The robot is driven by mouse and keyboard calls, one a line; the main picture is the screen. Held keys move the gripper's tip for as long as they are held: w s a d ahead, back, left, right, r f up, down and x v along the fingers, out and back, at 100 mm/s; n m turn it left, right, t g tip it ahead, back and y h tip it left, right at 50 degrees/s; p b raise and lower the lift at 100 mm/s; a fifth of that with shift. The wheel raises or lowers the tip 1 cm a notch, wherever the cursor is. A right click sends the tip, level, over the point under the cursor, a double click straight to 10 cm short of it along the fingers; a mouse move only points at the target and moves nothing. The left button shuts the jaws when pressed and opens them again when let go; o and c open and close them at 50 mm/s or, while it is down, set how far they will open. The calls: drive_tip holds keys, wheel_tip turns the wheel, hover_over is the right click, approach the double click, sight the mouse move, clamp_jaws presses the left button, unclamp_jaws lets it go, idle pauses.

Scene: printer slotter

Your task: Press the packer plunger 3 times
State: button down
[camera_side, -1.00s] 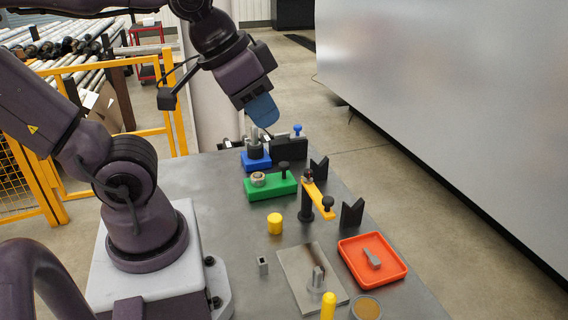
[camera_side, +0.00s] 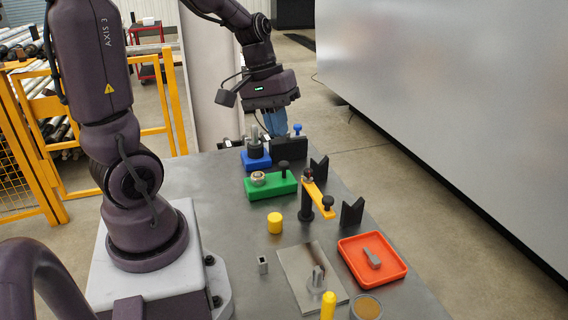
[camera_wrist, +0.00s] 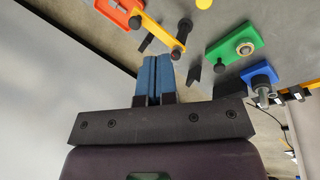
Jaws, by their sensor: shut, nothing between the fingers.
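My gripper (camera_side: 276,131) has blue fingers, pressed together and pointing down at the far end of the table. They also show side by side in the wrist view (camera_wrist: 154,62). No part is labelled as the packer plunger, so I cannot tell which one it is. A blue block (camera_side: 257,161) carries a dark collar and an upright grey post (camera_side: 254,133). A small blue knob (camera_side: 297,129) stands behind a black block (camera_side: 289,148). The fingers appear close to these parts. I cannot tell whether they touch.
A green block (camera_side: 262,190) with a nut and a black knob sits nearer. A yellow lever (camera_side: 318,196), black notched blocks (camera_side: 352,213), a yellow cylinder (camera_side: 275,223), a grey plate (camera_side: 300,281) and an orange tray (camera_side: 349,246) follow. The table's left middle is clear.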

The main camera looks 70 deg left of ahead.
sight(283, 164)
drive_tip(key=w+a+f+n+t, duration=0.3)
drive_tip(key=a+n, duration=0.3)
drive_tip(key=a, duration=0.3)
drive_tip(key=w+a+f+n+t+h, duration=0.1)
drive_tip(key=w+a+f+n+t, duration=0.2)
drive_tip(key=a+n, duration=0.4)
wheel_tip(283, 164, down, 2)
drive_tip(key=shift+w+a+f, duration=0.1)
drive_tip(key=shift+w+a, duration=0.4)
drive_tip(key=shift+a, duration=0.6)
drive_tip(key=shift+f, duration=4.45)
drive_tip(key=shift+f, duration=0.1)
drive_tip(key=shift+f, duration=0.3)
